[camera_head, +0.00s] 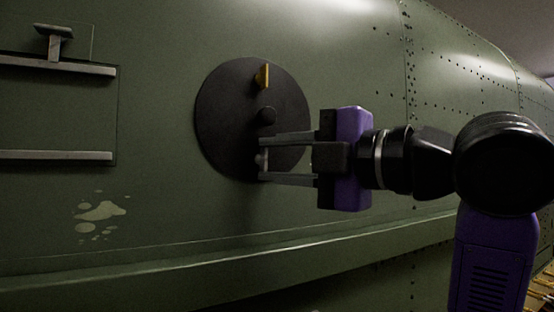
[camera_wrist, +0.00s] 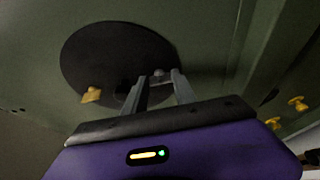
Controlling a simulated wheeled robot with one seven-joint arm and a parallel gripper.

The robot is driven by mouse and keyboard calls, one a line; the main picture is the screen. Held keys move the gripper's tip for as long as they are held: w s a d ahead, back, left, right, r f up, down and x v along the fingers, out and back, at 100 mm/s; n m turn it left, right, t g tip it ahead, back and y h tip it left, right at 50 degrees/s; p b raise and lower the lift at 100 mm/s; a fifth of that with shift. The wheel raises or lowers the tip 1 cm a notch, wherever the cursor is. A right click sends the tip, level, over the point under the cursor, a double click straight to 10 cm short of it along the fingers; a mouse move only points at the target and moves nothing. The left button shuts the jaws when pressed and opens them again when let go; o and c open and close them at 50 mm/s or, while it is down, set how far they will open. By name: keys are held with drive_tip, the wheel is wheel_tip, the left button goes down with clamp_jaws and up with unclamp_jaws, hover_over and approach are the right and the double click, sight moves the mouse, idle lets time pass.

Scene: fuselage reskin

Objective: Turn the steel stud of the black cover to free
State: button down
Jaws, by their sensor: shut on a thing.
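The black cover (camera_head: 225,115) is a round disc lying flat against the green fuselage skin. It also shows in the wrist view (camera_wrist: 105,55). The small steel stud (camera_head: 260,160) is near the cover's lower edge, and it shows in the wrist view (camera_wrist: 159,73) between the fingertips. My gripper (camera_head: 264,158) reaches in from the right and is shut on the steel stud, one finger above and one below it; the fingers partly hide it. A yellow stud (camera_head: 262,76) stands near the cover's top, also in the wrist view (camera_wrist: 91,95). A dark knob (camera_head: 267,115) is at the cover's middle.
To the left are two pale rails (camera_head: 55,155) on a panel and a T-shaped handle (camera_head: 54,40). Pale paint patches (camera_head: 100,210) lie below them. A ledge (camera_head: 150,267) runs along the skin under the cover. Yellow fittings (camera_wrist: 297,103) show at the right of the wrist view.

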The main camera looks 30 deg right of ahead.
drive_tip(key=shift+n, duration=0.3)
idle(0.4)
drive_tip(key=c, duration=1)
unclamp_jaws()
drive_tip(key=b+v, duration=0.2)
drive_tip(key=v, duration=0.6)
drive_tip(key=shift+w+r, duration=0.1)
